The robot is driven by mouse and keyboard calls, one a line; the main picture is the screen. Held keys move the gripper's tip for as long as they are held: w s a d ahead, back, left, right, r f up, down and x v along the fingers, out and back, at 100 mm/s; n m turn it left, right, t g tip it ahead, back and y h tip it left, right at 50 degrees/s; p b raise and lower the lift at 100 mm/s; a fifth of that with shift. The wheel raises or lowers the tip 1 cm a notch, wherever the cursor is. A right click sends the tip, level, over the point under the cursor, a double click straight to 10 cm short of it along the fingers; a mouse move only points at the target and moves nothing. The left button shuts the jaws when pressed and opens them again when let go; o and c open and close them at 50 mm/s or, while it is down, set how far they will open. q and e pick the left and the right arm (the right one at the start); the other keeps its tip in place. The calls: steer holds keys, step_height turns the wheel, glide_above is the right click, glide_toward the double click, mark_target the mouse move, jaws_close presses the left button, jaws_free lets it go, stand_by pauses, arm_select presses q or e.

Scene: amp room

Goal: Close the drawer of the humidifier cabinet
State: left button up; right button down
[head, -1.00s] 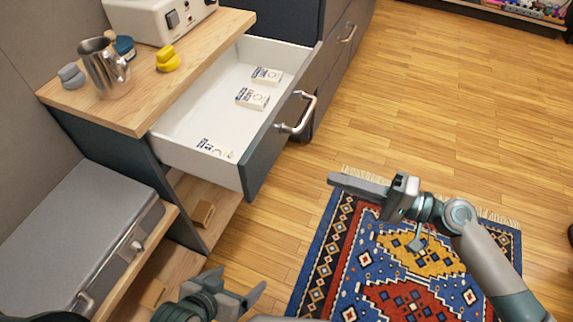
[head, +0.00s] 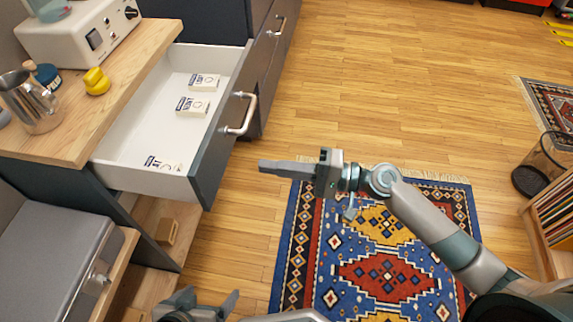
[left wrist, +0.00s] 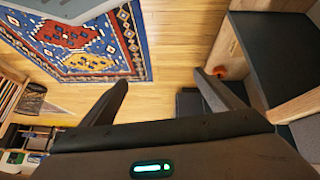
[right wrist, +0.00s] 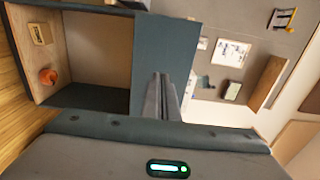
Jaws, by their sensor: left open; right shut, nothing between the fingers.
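The drawer (head: 128,178) of the humidifier cabinet is pulled out under the wooden top. Its dark front (head: 213,150) carries a silver bar handle (head: 242,115). Several small white boxes lie inside it. My right gripper (head: 262,166) is shut and empty, to the right of the drawer front and apart from it in the head view. In the right wrist view its closed fingers (right wrist: 160,78) overlap a dark panel; I cannot tell the gap. My left gripper (head: 232,297) is low, below the drawer in the picture; its fingers are apart and empty in the left wrist view (left wrist: 167,85).
The cabinet top (head: 105,95) holds a white device (head: 80,35), a metal pitcher (head: 32,105) and a yellow object (head: 96,81). A grey case (head: 45,260) stands lower left. A patterned rug (head: 390,250) and a wire bin (head: 540,165) are right.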

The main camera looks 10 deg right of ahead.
mark_target(218, 160)
steer(key=p+x, duration=0.1)
steer(key=x, duration=0.7)
arm_select(q)
steer(key=shift+s+a+f+g+y+p, duration=0.2)
steer(key=shift+s+a+g+y, duration=0.15)
steer(key=shift+a, duration=0.4)
steer(key=shift+s+a+f+g+y+p, duration=0.1)
steer(key=shift+s+a+f+g+y, duration=0.25)
steer(key=shift+a, duration=0.35)
arm_select(e)
steer(key=shift+w+a, duration=0.15)
steer(key=shift+a, duration=0.35)
arm_select(q)
steer(key=shift+r, duration=0.35)
arm_select(e)
steer(key=shift+a, duration=0.1)
